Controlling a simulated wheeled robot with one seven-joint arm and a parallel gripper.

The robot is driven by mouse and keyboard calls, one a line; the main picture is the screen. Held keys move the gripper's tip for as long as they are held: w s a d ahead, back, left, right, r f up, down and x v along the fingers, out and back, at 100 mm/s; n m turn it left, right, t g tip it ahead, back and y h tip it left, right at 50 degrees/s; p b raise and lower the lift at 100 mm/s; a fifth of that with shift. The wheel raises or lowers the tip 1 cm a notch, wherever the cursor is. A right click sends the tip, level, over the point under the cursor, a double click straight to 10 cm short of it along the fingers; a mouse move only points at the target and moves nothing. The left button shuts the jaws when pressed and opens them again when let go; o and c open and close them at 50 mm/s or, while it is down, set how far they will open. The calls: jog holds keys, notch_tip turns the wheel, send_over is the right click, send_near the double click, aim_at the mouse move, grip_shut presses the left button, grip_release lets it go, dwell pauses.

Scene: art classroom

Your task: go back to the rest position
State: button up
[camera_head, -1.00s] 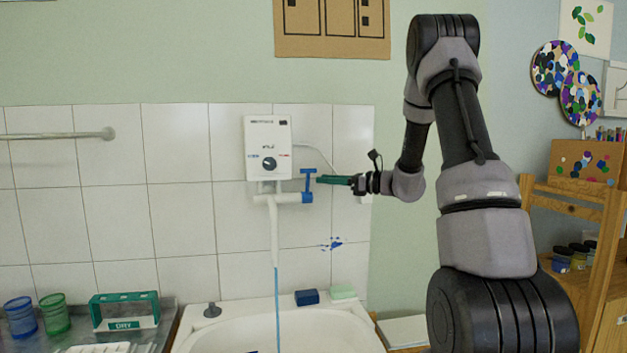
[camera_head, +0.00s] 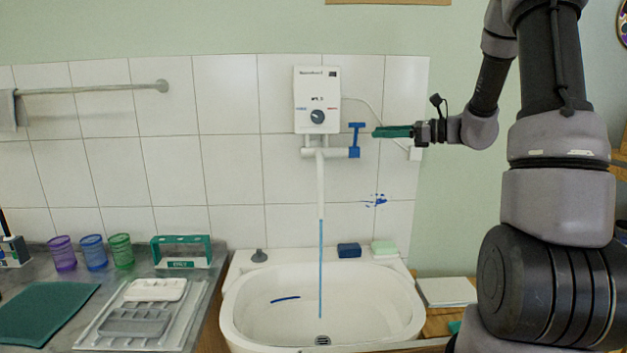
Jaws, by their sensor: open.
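My gripper (camera_head: 392,132), with green fingers, is at the end of my bent arm on the right. It points left toward the blue tap handle (camera_head: 356,139) on the water heater's pipe, with a small gap between them. Nothing shows between the fingers. A thin blue stream of water (camera_head: 321,265) runs from the white spout (camera_head: 319,188) down into the sink (camera_head: 245,304).
The white water heater (camera_head: 317,100) hangs on the tiled wall. A blue sponge (camera_head: 349,250) and a pale green block (camera_head: 384,247) sit on the sink's back rim. Cups, a green DRY rack (camera_head: 181,252) and trays stand on the left counter (camera_head: 205,325).

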jog(key=s+a+r+n+g+h, duration=0.25)
jog(key=s+n, duration=0.25)
jog(key=s, duration=0.4)
jog(key=s+a+r+n+g+h, duration=0.1)
jog(key=s+a+n+g+h, duration=0.25)
jog(key=s+n, duration=0.4)
jog(key=s+d+r+n+t+h, duration=0.1)
jog(key=s+d+n+t+h, duration=0.1)
jog(key=s, duration=0.4)
jog(key=s+d+r+n+t+h, duration=0.1)
jog(key=s+d+n+t+h, duration=0.2)
jog(key=s, duration=0.3)
jog(key=shift+d+n+h, duration=0.4)
jog(key=shift+n+h, duration=0.05)
jog(key=shift+h, duration=0.45)
